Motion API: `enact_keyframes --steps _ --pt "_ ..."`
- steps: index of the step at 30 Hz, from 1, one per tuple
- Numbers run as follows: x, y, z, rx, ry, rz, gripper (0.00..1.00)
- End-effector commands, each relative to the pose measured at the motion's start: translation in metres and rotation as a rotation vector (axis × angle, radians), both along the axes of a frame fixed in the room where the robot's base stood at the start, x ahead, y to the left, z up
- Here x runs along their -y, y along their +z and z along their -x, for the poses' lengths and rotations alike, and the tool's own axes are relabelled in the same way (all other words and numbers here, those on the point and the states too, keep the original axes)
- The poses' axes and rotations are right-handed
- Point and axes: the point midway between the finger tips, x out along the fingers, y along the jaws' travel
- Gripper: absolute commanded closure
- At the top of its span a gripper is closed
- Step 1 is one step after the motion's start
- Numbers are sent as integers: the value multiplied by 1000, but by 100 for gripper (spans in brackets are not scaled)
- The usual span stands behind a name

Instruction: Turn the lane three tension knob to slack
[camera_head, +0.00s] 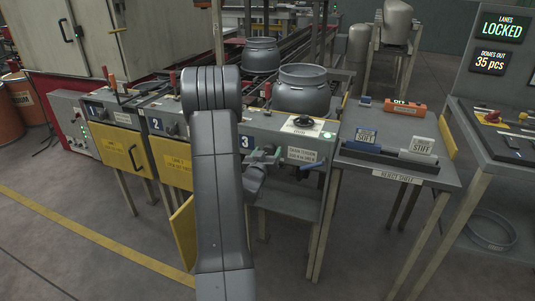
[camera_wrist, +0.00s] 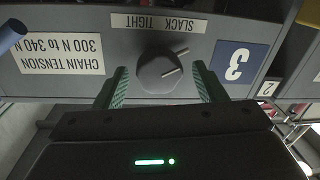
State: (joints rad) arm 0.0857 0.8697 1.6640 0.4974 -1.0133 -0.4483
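The lane three tension knob (camera_wrist: 160,73) is a dark round knob on the grey panel, with a pale pointer line toward the right in the upside-down wrist view. Its SLACK TIGHT label (camera_wrist: 158,22) is inverted above it, SLACK seeming to be on the right. My gripper (camera_wrist: 162,76) is open, with one green finger on each side of the knob; gaps show, and I cannot tell of any contact. In the head view my gripper (camera_head: 264,158) is at the lane 3 panel front (camera_head: 246,142), and the knob is hidden or too small to make out.
A chain tension label (camera_head: 302,155) is right of my gripper. A metal dome (camera_head: 302,92) stands on the lane three top. A yellow panel (camera_head: 124,152) hangs at left.

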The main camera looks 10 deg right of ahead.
Motion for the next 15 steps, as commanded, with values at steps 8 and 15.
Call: enact_keyframes --steps 8,15 --pt "0 0 1 1 -1 -1 36" --pt "-15 0 27 -1 1 -2 36"
